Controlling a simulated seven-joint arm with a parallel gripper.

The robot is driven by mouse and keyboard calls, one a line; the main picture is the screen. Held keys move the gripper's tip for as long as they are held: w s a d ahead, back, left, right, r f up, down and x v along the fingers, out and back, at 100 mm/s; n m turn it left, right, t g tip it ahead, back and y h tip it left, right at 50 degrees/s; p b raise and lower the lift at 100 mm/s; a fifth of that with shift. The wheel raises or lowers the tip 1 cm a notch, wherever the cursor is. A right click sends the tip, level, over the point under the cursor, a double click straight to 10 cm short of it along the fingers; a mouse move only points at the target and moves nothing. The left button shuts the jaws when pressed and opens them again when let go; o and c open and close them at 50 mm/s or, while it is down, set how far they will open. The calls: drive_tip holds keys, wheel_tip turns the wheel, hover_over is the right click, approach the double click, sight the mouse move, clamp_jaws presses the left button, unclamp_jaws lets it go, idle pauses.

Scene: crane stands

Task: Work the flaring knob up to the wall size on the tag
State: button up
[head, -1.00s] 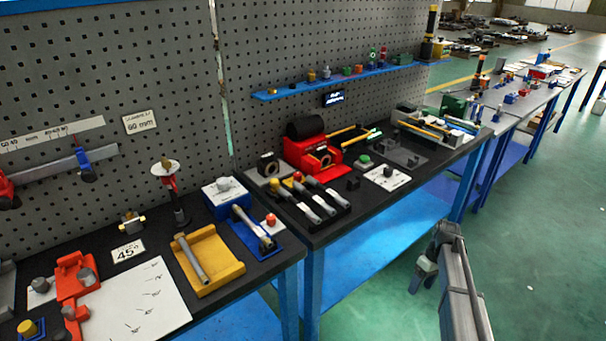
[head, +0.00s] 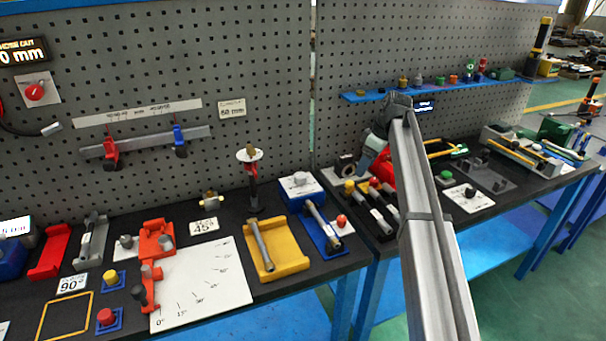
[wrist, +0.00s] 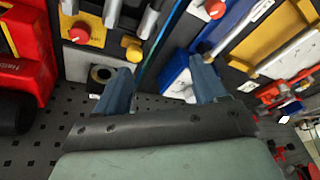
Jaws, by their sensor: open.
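Several knobs show, and I cannot tell surely which one is the flaring knob. A small dark tag (head: 424,107) on the right pegboard is too small to read. My gripper (wrist: 162,80) is open and empty, its two fingers apart above the bench. In the head view my arm hides part of the red machine (head: 387,176).
A yellow tray (head: 272,262) and blue tray (head: 321,232) hold rods. An upright stand with a white disc (head: 249,157) is near the pegboard. A blue shelf (head: 450,87) runs above.

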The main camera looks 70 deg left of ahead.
drive_tip(key=n+y, duration=0.1)
drive_tip(key=n, duration=0.1)
approach(301, 175)
drive_tip(key=w+v, duration=0.1)
drive_tip(key=v, duration=0.4)
drive_tip(key=shift+g, duration=0.3)
drive_tip(key=x, duration=1.4)
drive_tip(key=shift+s+a+f, duration=0.1)
drive_tip(key=shift+f, duration=0.1)
drive_tip(key=c, duration=1)
